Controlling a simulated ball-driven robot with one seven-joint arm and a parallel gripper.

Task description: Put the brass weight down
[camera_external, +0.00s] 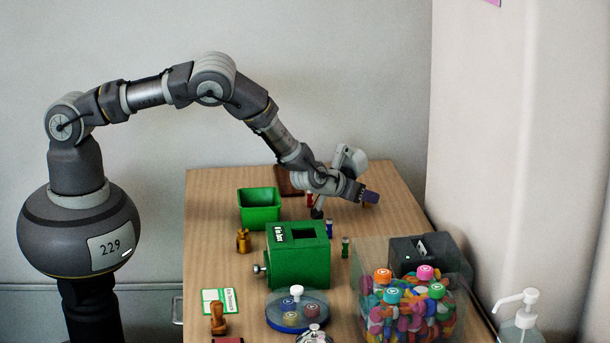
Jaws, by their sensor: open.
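The brass weight (243,241) appears to be the small gold-brown, knobbed piece standing upright on the wooden table (215,195), just left of the green box and in front of the green tray. My gripper (370,197) is at the end of the arm over the back right of the table, well apart from the weight. Its jaws are open, but the fingers are small and dark purple here, and I cannot make out the gap. I see nothing clearly held.
A green tray (260,213) and a green slotted box (298,262) stand mid-table. A round divided dish (297,325), a brown-handled stamp (218,318) and a clear bin (447,315) of colourful pieces are in front. A dark device (405,252) stands right. Small bottles stand below my wrist.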

